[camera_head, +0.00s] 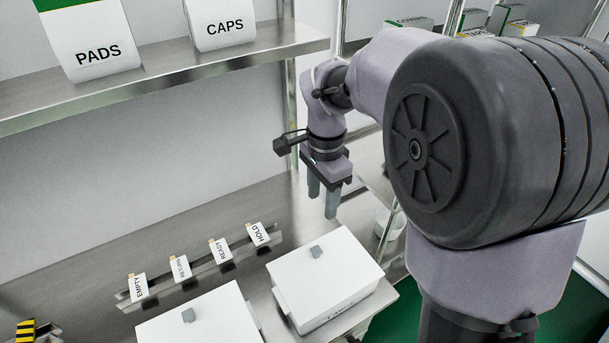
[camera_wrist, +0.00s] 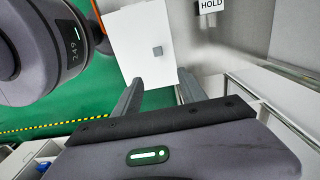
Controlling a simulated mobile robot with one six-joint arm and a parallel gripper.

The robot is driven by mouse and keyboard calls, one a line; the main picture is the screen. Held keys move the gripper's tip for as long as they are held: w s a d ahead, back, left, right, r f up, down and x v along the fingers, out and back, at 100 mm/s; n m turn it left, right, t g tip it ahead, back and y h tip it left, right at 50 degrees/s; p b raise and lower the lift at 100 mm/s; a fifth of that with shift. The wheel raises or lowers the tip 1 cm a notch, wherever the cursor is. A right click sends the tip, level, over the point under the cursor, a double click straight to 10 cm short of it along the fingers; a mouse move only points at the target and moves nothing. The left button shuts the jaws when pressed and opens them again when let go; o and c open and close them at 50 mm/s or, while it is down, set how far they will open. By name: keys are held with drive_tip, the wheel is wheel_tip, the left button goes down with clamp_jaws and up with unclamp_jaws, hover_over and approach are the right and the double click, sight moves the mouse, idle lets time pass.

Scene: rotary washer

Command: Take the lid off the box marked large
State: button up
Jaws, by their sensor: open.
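A white box (camera_head: 336,310) with a white lid (camera_head: 345,265) stands on the metal bench in the head view. The lid has a small grey knob (camera_head: 316,252) on top, which also shows in the wrist view (camera_wrist: 157,51). A second white lidded box (camera_head: 205,325) with a grey knob stands to its left, cut off by the picture's bottom edge. My gripper (camera_head: 322,205) is open and empty, pointing down, above and behind the box on the right. It is apart from the lid.
A rail with tags EMPTY, RETURN, READY and HOLD (camera_head: 259,234) stands behind the boxes. A metal shelf (camera_head: 200,67) above holds PADS (camera_head: 98,45) and CAPS (camera_head: 222,25) boxes. A metal post (camera_head: 290,120) stands close to my gripper. Bare bench (camera_head: 180,225) lies behind the rail.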

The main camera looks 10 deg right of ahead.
wheel_tip(320, 180, down, 2)
drive_tip(key=s+a+b, duration=0.1)
drive_tip(key=a, duration=0.1)
drive_tip(key=b, duration=0.3)
hover_over(317, 250)
drive_tip(key=f, duration=1)
drive_tip(key=shift+s+a+f, duration=0.1)
drive_tip(key=shift+a, duration=0.1)
drive_tip(key=f+b, duration=0.1)
drive_tip(key=f, duration=0.1)
drive_tip(key=f+b, duration=0.1)
drive_tip(key=f, duration=0.2)
drive_tip(key=shift+w+d+f, duration=0.1)
drive_tip(key=shift+w+f, duration=0.1)
clamp_jaws()
